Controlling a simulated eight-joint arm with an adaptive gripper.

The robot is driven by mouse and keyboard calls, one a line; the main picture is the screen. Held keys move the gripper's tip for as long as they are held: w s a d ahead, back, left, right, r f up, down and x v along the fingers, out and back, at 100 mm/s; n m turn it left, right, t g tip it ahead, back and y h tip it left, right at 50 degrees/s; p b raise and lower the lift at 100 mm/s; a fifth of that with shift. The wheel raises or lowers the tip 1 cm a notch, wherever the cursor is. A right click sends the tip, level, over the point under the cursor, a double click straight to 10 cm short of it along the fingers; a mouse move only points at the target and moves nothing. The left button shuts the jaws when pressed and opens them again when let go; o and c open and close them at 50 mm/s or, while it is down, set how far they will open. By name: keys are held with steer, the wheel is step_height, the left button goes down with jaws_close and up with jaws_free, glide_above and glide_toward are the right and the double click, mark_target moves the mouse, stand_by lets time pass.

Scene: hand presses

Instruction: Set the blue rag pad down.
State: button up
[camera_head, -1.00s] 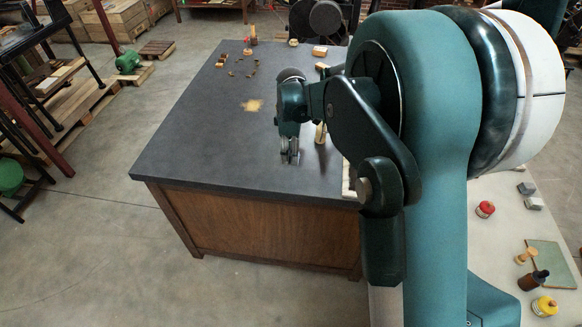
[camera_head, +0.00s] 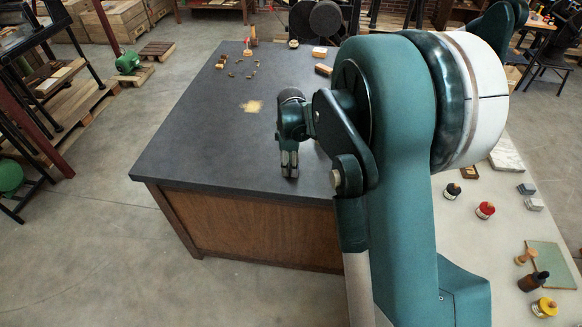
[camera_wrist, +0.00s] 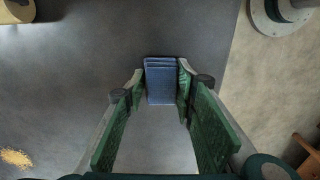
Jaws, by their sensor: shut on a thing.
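The blue rag pad (camera_wrist: 161,82) is a small folded blue block in the wrist view. It sits between the fingertips of my gripper (camera_wrist: 162,90), which is shut on it. In the head view my gripper (camera_head: 289,166) points down over the right front part of the dark tabletop (camera_head: 200,150). The pad cannot be made out in the head view. Whether its underside touches the tabletop cannot be told.
A tan powder patch (camera_head: 252,106) lies on the tabletop, with several small brass-coloured pieces (camera_head: 243,70) behind it. A pale side table (camera_head: 480,235) with jars and blocks stands at the right. The tabletop left of my gripper is clear.

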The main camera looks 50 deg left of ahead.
steer(key=shift+f, duration=0.3)
steer(key=shift+f, duration=0.15)
steer(key=o, duration=0.9)
steer(key=shift+c, duration=0.2)
step_height(320, 180, up, 12)
stand_by(0.8)
steer(key=shift+w+d+r, duration=0.1)
steer(key=shift+r, duration=0.1)
